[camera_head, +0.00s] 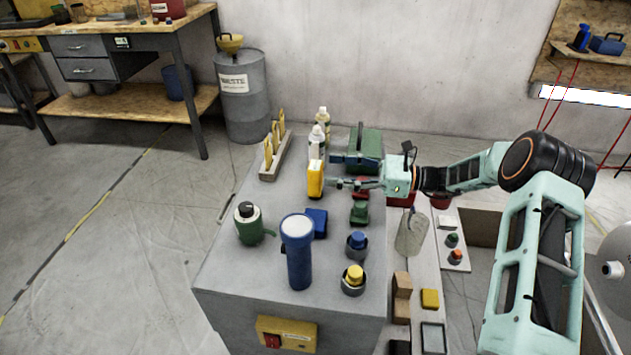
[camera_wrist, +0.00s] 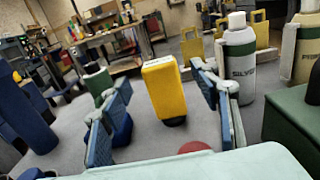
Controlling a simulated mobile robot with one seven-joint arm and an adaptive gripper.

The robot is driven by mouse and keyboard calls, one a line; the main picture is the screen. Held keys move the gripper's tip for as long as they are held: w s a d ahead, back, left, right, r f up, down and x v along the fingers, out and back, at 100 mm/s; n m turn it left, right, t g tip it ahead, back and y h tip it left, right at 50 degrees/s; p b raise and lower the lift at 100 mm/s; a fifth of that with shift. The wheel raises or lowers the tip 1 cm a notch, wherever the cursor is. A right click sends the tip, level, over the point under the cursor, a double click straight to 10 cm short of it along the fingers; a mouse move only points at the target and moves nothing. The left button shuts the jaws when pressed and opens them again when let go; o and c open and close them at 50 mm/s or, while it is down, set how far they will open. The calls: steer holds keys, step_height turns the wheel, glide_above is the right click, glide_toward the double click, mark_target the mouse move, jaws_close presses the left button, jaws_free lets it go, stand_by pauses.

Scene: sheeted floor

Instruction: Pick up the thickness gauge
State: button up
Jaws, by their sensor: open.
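A yellow upright block-like device (camera_head: 316,179), which looks like the thickness gauge, stands on the grey bench top in the head view. In the wrist view the yellow device (camera_wrist: 164,88) stands slightly tilted in the picture, with a dark lower end. My gripper (camera_head: 334,184) is just to its right in the head view, pointing left at it. In the wrist view my gripper's two blue-padded fingers (camera_wrist: 158,112) are spread wide, one on each side of the device in the picture. The device appears beyond or between the fingertips; I see no contact.
White bottles (camera_head: 318,142) stand behind the device, close to the right finger in the wrist view. A rack with yellow plates (camera_head: 273,150) is behind left, a green machine (camera_head: 362,148) behind right. A blue box (camera_head: 316,221) and a blue flashlight (camera_head: 298,255) are in front.

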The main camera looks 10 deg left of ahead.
mark_target(322, 169)
steer(key=a, duration=0.3)
steer(key=shift+s+a+f, duration=0.1)
steer(key=shift+f, duration=0.05)
steer(key=c, duration=1.3)
steer(key=shift+c, duration=0.4)
